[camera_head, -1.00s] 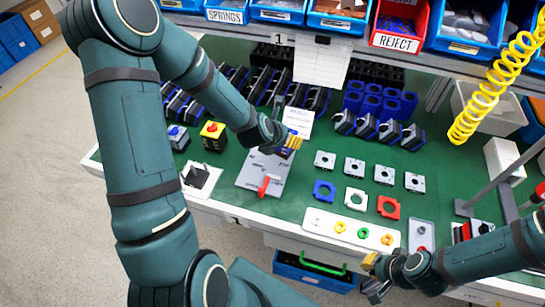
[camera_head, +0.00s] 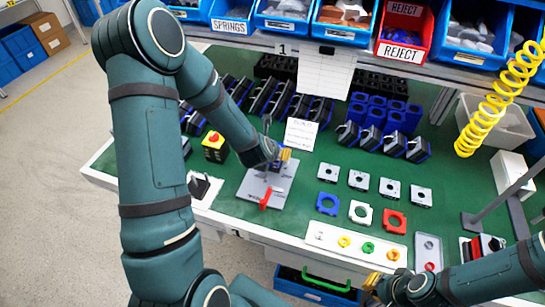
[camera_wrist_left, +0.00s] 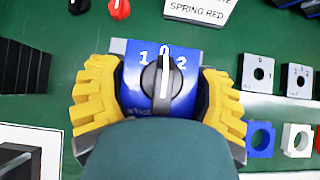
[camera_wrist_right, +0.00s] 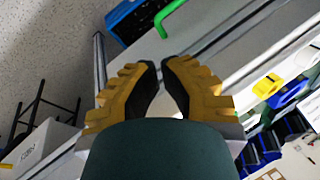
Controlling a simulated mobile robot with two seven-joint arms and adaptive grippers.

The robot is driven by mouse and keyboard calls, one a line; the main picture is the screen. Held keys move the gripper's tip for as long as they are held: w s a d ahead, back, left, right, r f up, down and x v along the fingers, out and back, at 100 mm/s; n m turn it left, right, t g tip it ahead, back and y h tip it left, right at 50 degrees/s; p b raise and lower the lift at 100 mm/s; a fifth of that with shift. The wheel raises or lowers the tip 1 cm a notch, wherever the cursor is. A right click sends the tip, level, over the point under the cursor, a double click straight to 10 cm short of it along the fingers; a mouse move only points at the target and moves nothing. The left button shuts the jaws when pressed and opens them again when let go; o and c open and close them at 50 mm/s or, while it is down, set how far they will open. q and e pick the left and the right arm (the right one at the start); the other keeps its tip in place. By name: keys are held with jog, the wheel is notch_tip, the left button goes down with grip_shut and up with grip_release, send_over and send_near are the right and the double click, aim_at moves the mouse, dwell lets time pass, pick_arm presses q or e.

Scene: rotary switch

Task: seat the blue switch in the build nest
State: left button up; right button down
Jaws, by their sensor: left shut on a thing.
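The blue switch (camera_wrist_left: 162,95), with a black knob and the marks 1, 0, 2, is held between the yellow fingers of my left gripper (camera_wrist_left: 160,88). In the head view, my left gripper (camera_head: 280,160) is over the upper part of the grey build nest plate (camera_head: 254,186), which has a red lever (camera_head: 265,199). The fingers and arm hide the spot under the switch, so I cannot tell whether it touches the nest. My right gripper (camera_head: 372,284) is empty beyond the bench's front edge; its fingers show a narrow gap in the right wrist view (camera_wrist_right: 160,66).
Grey, blue, white and red square parts (camera_head: 394,220) lie right of the nest. A white tray of coloured rings (camera_head: 355,240) lies along the front edge. A yellow-red button box (camera_head: 214,146) stands left. Racks of black and blue parts (camera_head: 385,135) stand behind.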

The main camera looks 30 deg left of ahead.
pick_arm(q)
notch_tip(320, 180, down, 3)
jog(key=shift+r, duration=0.2)
jog(key=shift+b, duration=0.3)
jog(key=o, duration=1.3)
